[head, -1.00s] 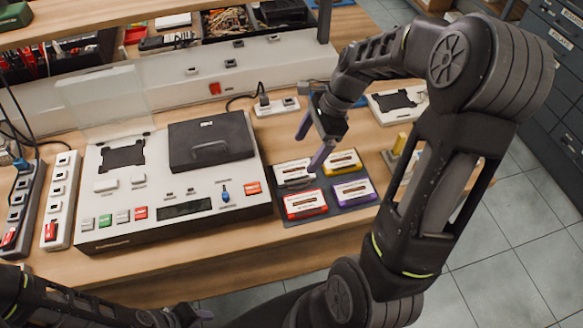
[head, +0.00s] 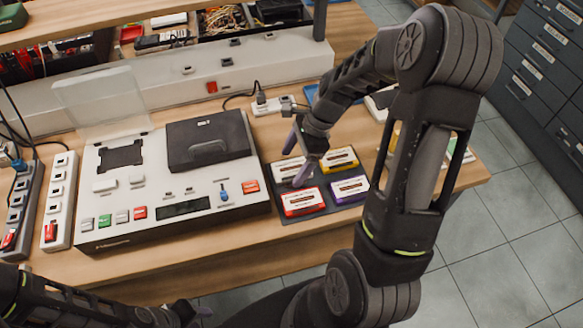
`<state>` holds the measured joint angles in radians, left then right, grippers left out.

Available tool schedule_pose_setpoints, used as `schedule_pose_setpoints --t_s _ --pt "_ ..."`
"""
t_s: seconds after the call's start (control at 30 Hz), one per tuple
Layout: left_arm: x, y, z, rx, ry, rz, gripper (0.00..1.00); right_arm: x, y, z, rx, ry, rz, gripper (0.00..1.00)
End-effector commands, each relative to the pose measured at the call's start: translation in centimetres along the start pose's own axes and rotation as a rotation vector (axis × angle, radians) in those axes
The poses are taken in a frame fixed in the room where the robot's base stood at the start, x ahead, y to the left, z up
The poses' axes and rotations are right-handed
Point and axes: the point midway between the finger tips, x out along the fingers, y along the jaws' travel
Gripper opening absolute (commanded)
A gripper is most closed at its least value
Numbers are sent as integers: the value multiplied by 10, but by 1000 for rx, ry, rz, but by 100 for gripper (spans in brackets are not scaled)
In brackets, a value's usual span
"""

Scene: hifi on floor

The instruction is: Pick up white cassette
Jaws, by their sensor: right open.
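The white cassette (head: 281,169) lies at the back left of a dark mat (head: 322,208) on the wooden table, partly hidden by my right gripper. A yellow cassette (head: 340,159), a red one (head: 303,202) and a purple one (head: 350,189) lie on the same mat. My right gripper (head: 294,160) is open, its fingers on either side of the white cassette as seen from here. I cannot tell whether they touch it. My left gripper (head: 196,314) is low at the bottom edge, away from the cassettes, its jaws unclear.
A white cassette deck (head: 230,184) with a clear raised lid (head: 100,103) stands left of the mat. Power strips (head: 60,200) lie further left. A socket strip with a plug (head: 272,104) sits behind the mat. The table's front edge is clear.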

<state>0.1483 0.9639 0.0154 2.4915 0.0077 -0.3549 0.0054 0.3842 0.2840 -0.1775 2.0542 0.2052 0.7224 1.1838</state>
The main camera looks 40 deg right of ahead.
Motion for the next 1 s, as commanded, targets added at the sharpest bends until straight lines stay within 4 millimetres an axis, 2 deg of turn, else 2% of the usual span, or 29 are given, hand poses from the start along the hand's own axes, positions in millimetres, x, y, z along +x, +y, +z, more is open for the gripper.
schedule_pose_setpoints --t_s 0.13,1.0 --pt "-1 0 0 -1 -1 -1 36 11 0 0 0 0 1 84" --pt "0 0 0 0 0 0 36 12 0 -1 0 1 0 84"
